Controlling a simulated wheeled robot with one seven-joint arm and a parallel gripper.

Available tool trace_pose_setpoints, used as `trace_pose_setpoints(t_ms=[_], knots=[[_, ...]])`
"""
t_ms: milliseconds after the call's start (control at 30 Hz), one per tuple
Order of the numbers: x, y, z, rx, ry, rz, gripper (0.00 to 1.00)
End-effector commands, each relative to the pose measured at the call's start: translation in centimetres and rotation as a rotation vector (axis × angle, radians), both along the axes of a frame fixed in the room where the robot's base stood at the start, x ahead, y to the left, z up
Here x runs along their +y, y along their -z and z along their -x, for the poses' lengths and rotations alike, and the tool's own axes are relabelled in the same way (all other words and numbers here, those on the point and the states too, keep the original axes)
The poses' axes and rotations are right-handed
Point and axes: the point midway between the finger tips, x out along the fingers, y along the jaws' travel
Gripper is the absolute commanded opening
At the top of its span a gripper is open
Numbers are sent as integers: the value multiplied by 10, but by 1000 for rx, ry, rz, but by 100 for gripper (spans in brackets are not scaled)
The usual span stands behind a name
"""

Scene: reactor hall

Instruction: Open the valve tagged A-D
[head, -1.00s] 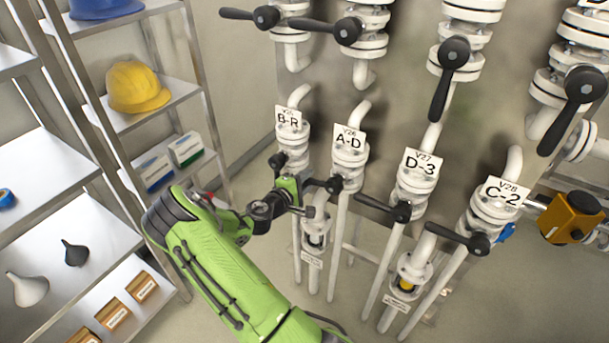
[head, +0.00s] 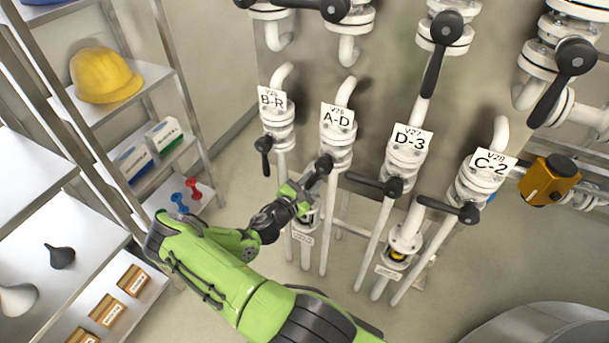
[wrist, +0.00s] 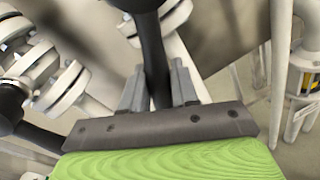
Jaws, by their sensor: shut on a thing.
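The valve tagged A-D (head: 337,155) is a white flanged valve on a white pipe, second from left in the lower row. Its black lever handle (head: 324,166) slants down and to the left from its hub. My gripper (head: 303,190) is shut on this lever below the hub. In the wrist view the black lever (wrist: 153,45) runs up between the two grey fingers of my gripper (wrist: 158,92). The lever's gripped end is hidden by my gripper in the head view.
Valve B-R (head: 277,130) stands close on the left with its lever hanging down. Valves D-3 (head: 403,165) and C-2 (head: 480,185) stand right, levers pointing left. More levers hang above. A shelf rack (head: 150,70) is on the left. An orange box-like actuator (head: 548,180) is at right.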

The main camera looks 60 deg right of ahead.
Motion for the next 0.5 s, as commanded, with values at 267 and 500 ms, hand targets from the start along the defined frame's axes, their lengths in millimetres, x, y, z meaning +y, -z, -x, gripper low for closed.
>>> trace_pose_setpoints(t_ms=[267, 500], knots=[[0, 10, 22, 226, 8, 7, 0], [-2, 10, 33, 344, 8, 18, 0]])
